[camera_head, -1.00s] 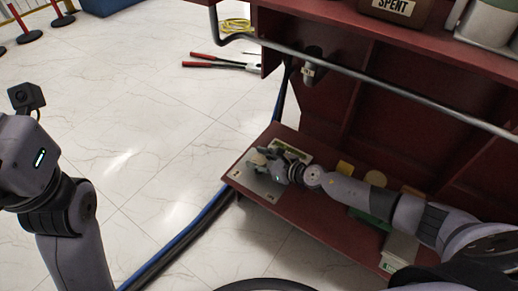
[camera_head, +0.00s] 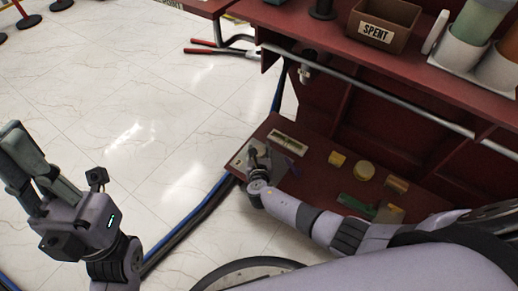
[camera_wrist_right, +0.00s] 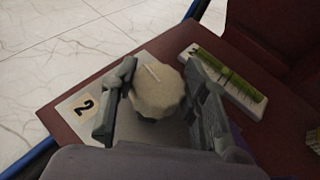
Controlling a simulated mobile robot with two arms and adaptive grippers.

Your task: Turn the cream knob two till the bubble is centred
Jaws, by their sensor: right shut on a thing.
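The cream knob (camera_wrist_right: 157,91) is round with a notched edge and a pale line on top. It stands on a light plate beside a label (camera_wrist_right: 86,107) reading 2. My right gripper (camera_wrist_right: 157,82) is shut on it, one finger on each side. In the head view the right gripper (camera_head: 258,160) is over the plate at the lower shelf's left end and hides most of the knob. The level (camera_wrist_right: 230,75), with a green vial, lies right of the knob; it also shows in the head view (camera_head: 287,142). I cannot make out its bubble. My left gripper (camera_head: 22,165) is raised, away from the bench.
The red lower shelf (camera_head: 318,160) carries yellowish round pieces (camera_head: 364,170) and a green piece (camera_head: 357,206) to the right. A metal rail (camera_head: 400,105) runs above it. Cables (camera_head: 190,232) lie on the floor to the left. A SPENT box (camera_head: 383,24) stands on the upper top.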

